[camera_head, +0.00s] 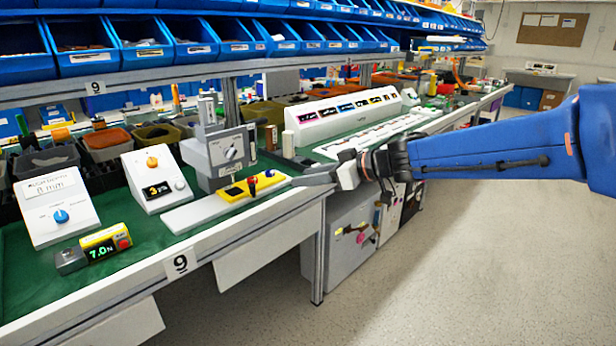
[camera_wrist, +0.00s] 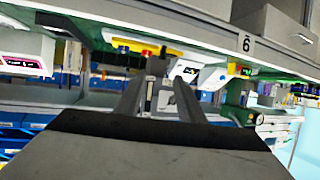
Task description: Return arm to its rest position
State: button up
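My blue arm reaches in from the right. My gripper (camera_head: 318,174) is at the bench's front edge, right of the yellow block and apart from it. In the wrist view its two dark fingers (camera_wrist: 160,92) stand apart with nothing clearly held between them. A white box with a blue rotary knob (camera_head: 61,216) stands at the left of the bench. A white box with an orange knob and a lit display (camera_head: 155,188) stands beside it. A grey unit with a round dial (camera_head: 231,153) stands behind the yellow block with red and blue knobs (camera_head: 252,186).
The green-topped bench (camera_head: 150,232) has a white front edge. A yellow and grey meter reading 7.0 (camera_head: 105,242) lies at front left. A long white panel (camera_head: 345,112) stands behind my gripper. Blue bins (camera_head: 140,48) line the shelf above. Open floor (camera_head: 450,270) lies at lower right.

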jog(key=w+d+r+m+t+h, duration=0.1)
jog(key=d+r+m+t+h, duration=0.25)
jog(key=d, duration=0.65)
jog(key=w+d+r+m+t+h, duration=0.1)
jog(key=d+r+m+t+h, duration=0.25)
jog(key=d, duration=0.65)
jog(key=s+d+f+m+h, duration=0.3)
jog(key=s+d+f+h, duration=0.15)
jog(key=d, duration=0.35)
jog(key=s+d+f+m+g+h, duration=0.25)
jog(key=s+d+f, duration=0.45)
jog(key=s, duration=0.4)
jog(key=s+a+f+g+y, duration=0.1)
jog(key=s+f+g, duration=0.1)
jog(key=s+f, duration=0.3)
jog(key=s+a+f+g, duration=0.1)
jog(key=s+f+g, duration=0.2)
jog(key=s, duration=0.9)
jog(key=shift+f+g+y, duration=0.35)
jog(key=shift+f+y, duration=0.05)
jog(key=shift+f, duration=0.45)
jog(key=shift+w, duration=0.1)
